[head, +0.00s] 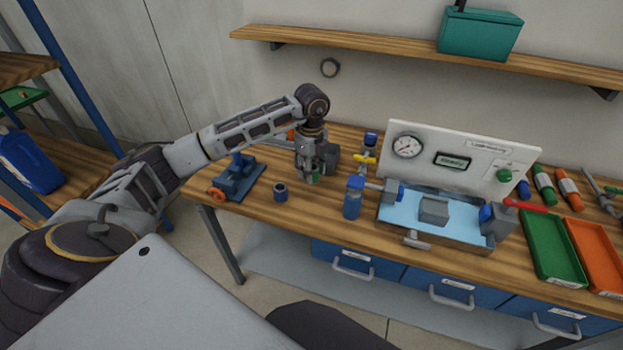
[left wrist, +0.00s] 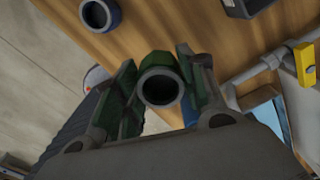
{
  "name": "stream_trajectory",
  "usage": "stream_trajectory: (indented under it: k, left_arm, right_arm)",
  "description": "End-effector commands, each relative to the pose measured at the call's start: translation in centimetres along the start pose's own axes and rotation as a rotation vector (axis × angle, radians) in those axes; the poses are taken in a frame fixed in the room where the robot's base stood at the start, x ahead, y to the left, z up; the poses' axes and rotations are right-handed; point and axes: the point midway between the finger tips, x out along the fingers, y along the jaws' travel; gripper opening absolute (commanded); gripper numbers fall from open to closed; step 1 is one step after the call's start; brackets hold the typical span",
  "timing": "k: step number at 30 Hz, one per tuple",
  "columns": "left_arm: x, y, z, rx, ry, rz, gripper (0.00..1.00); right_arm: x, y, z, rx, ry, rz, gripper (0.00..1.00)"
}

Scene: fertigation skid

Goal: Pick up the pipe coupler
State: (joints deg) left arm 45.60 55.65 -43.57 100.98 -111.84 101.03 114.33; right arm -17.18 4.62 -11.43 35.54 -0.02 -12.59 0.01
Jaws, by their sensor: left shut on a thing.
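A green pipe coupler (left wrist: 161,84) with a grey rim and an open bore sits between the two fingers of my left gripper (left wrist: 158,72) in the left wrist view. The fingers are shut on its sides. In the head view my left gripper (head: 311,172) points down over the left part of the workbench, and only a little of the green coupler shows between its fingers. I cannot tell whether the coupler touches the bench top. My right gripper is not in view.
A blue ring-shaped coupler (head: 280,192) stands on the bench to the left of my left gripper. A blue vise (head: 238,176) is farther left. A blue-lined tray (head: 405,231) and gauge panel (head: 465,160) stand to the right, with green (head: 549,250) and orange trays beyond.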

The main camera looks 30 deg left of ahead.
Motion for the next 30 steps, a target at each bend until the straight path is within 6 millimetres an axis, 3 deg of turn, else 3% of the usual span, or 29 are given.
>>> stream_trajectory:
  k: [11, 23, 30]
  left_arm:
    - [-0.8, 0.0, 0.0, 0.000, 0.000, 0.001, 0.17]
    - [-1.0, 0.0, 0.0, 0.000, 0.000, 0.000, 0.17]
    - [-2.3, -0.1, 0.0, 0.000, -0.001, -0.006, 0.17]
  right_arm:
    - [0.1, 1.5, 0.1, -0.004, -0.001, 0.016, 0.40]
    - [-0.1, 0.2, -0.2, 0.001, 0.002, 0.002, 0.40]
    - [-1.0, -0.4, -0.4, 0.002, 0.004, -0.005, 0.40]
